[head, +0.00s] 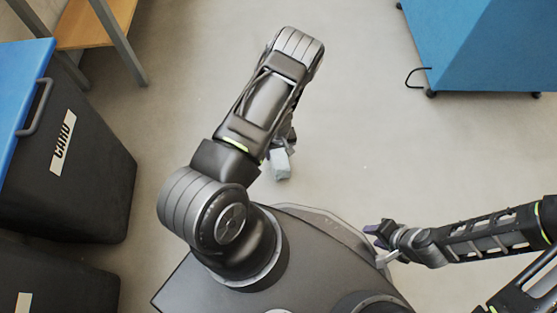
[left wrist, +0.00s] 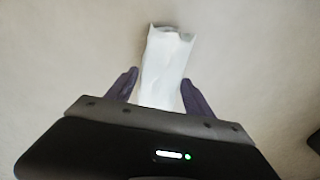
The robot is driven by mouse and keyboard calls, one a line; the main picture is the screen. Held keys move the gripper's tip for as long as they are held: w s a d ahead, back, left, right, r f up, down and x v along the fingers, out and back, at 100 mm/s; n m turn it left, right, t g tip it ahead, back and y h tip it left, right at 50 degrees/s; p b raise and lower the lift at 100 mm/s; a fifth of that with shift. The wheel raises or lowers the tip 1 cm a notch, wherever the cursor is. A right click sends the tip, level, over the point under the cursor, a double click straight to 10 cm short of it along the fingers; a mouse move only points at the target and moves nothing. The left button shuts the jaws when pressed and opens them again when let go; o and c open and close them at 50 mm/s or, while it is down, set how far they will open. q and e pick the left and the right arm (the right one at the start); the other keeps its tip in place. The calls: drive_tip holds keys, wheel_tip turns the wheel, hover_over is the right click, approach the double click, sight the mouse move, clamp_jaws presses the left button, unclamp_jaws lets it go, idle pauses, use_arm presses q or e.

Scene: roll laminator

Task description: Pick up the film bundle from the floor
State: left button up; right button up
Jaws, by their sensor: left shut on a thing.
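The film bundle (left wrist: 165,65) is a whitish, translucent block between the two dark fingers of my left gripper (left wrist: 162,88) in the left wrist view. The fingers are shut on it, and its far end sticks out past the fingertips. In the head view the bundle (head: 281,163) shows as a small pale grey block beside my left forearm, which hides most of the left gripper. The floor shows behind it; I cannot tell how high it is. My right gripper (head: 378,243) is at the lower right, beside my base; its finger gap is too small to read.
A black bin (head: 90,180) with a blue lid and a CARD label stands at the left. A second dark bin (head: 60,280) is below it. A wooden table (head: 90,28) is at the upper left. A blue wheeled unit (head: 490,50) is at the upper right. The middle floor is clear.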

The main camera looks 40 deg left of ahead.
use_arm(q)
clamp_jaws()
drive_tip(key=shift+r, duration=0.15)
